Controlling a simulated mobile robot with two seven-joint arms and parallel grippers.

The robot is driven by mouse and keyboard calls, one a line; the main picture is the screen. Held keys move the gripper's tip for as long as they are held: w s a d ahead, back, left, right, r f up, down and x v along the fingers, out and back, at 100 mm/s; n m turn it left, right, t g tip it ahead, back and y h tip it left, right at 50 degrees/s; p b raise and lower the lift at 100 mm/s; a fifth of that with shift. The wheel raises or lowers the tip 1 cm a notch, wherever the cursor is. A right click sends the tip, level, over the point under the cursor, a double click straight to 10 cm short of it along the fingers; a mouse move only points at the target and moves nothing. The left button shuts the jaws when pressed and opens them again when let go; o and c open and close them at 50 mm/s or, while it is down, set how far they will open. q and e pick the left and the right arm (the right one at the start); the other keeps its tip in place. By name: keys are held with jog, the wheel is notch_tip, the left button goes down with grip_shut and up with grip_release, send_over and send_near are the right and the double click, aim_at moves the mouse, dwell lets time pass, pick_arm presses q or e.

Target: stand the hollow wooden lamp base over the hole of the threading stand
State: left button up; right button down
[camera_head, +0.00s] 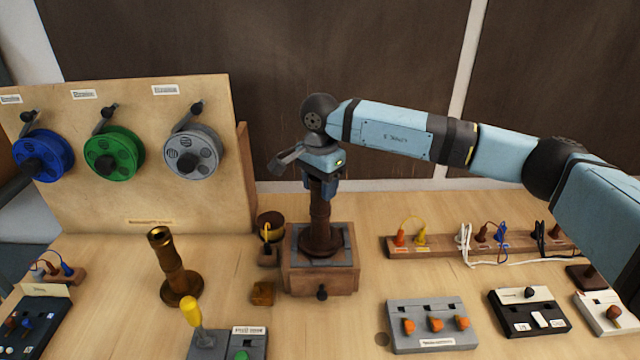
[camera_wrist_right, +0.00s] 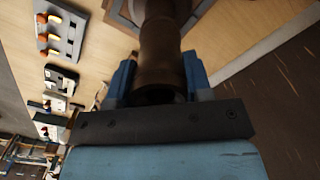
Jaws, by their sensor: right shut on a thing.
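The dark brown turned wooden lamp base (camera_head: 320,226) stands upright on the grey top of the threading stand (camera_head: 318,279), a wooden box with a dark knob on its front. Its wide foot appears to rest on the top; the hole is hidden beneath it. My right gripper (camera_head: 320,188) comes down from above and is shut on the upper part of the lamp base. In the right wrist view the lamp base (camera_wrist_right: 160,60) sits between the two blue fingers. My left gripper is not in view.
A brass-coloured lamp base (camera_head: 172,267) stands left of the stand. A board with blue, green (camera_head: 113,154) and grey spools stands at the back left. A small dark cup (camera_head: 270,226) is close beside the stand. A grey switch panel (camera_head: 434,325) and a cable rack (camera_head: 480,246) lie to the right.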

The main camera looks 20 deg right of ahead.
jog(key=shift+f, duration=0.25)
jog(key=c, duration=0.5)
grip_release()
jog(key=shift+c, duration=0.2)
jog(key=shift+r, duration=0.45)
notch_tip(320, 180, up, 11)
jog(key=b, duration=0.2)
jog(key=shift+r, duration=0.15)
